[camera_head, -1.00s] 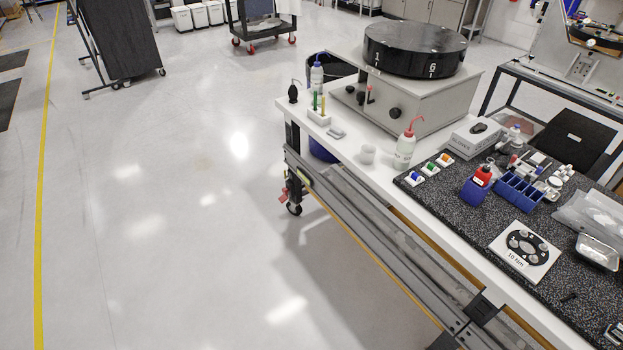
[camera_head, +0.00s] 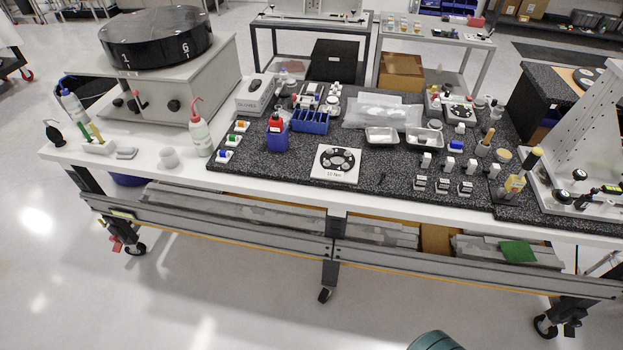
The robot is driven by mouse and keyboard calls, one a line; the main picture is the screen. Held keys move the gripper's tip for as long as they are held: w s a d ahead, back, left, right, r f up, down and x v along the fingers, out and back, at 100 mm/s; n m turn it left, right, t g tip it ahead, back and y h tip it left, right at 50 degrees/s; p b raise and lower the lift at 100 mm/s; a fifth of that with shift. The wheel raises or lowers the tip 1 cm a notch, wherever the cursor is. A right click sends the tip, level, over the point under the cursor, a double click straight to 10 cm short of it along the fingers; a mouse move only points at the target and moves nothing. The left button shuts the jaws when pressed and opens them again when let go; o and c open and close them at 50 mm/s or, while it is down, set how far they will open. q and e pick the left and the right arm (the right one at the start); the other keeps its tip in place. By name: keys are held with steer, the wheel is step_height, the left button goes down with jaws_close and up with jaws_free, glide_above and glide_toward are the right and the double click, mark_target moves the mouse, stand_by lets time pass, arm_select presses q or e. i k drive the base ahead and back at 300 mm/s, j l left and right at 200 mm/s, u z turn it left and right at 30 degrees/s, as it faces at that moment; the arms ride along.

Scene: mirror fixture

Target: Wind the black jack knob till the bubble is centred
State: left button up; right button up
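A pale upright fixture (camera_head: 592,130) with round holes stands on a light base at the right end of the bench. Black round knobs sit low on it, one at the base's back (camera_head: 579,174) and one near its front left (camera_head: 563,195). I cannot tell which of them is the jack knob. A level bubble is too small to make out. Neither of my grippers is in view.
The long white bench (camera_head: 130,175) carries a black speckled mat (camera_head: 270,165). A grey box with a black drum (camera_head: 155,45) stands left. Floor in front is clear.

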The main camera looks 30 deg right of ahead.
mark_target(575, 323)
steer(key=z, duration=3.35)
steer(key=i+u, duration=0.1)
steer(key=u, duration=0.35)
steer(key=i+l+u, duration=0.2)
steer(key=l, duration=0.15)
steer(key=i+l+u, duration=0.15)
steer(key=l, duration=0.2)
steer(key=i+l+u, duration=0.2)
steer(key=l, duration=0.15)
steer(key=i+l+u, duration=0.2)
steer(key=l, duration=0.2)
steer(key=k, duration=0.1)
